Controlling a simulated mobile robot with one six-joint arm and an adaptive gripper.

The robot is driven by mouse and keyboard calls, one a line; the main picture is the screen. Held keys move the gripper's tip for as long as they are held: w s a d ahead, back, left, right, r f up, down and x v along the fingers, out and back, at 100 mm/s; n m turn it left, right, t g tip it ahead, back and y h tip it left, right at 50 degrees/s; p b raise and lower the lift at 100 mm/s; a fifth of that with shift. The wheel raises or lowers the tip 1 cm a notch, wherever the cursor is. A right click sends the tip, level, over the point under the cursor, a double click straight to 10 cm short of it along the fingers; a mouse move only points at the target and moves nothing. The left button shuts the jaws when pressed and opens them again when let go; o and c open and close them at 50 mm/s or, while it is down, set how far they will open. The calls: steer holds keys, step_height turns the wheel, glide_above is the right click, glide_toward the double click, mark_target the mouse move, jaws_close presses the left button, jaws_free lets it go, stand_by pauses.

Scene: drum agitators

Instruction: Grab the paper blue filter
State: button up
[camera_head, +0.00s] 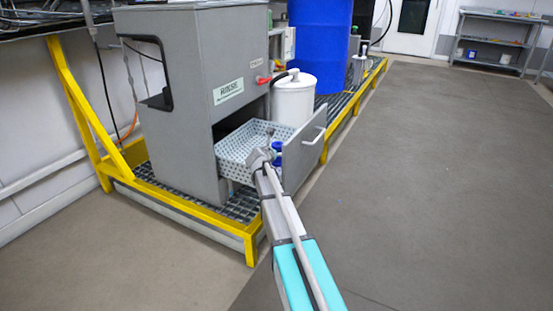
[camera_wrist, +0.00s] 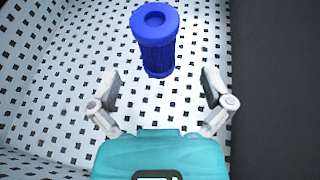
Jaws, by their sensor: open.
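The blue filter (camera_wrist: 157,45) is a ribbed blue cylinder with a round cap and a dark centre. In the wrist view it stands in a white perforated drawer basket (camera_wrist: 75,75), near the top middle. In the head view a small blue part of the filter (camera_head: 277,148) shows beside the end of my arm. My gripper (camera_wrist: 160,85) is open and empty, its two fingers spread wide. The filter lies ahead of the fingertips, roughly centred between them, with a gap. In the head view my gripper (camera_head: 262,157) is over the drawer; its fingers are hard to make out.
The drawer front (camera_head: 306,150) with its handle stands open at the right of the basket. A grey rinse cabinet (camera_head: 190,100) rises to the left. A white canister (camera_head: 294,98) and a blue drum (camera_head: 320,45) stand behind. Yellow rails edge the platform; the floor at right is clear.

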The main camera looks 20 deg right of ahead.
mark_target(276, 145)
steer(key=shift+x, duration=1.1)
steer(key=shift+w, duration=0.1)
steer(key=b+x, duration=0.1)
steer(key=x, duration=0.2)
steer(key=shift+w, duration=0.4)
steer(key=shift+w+d+f+b, duration=0.2)
steer(key=shift+w+d+b, duration=0.3)
steer(key=shift+d+b, duration=0.05)
steer(key=c, duration=1)
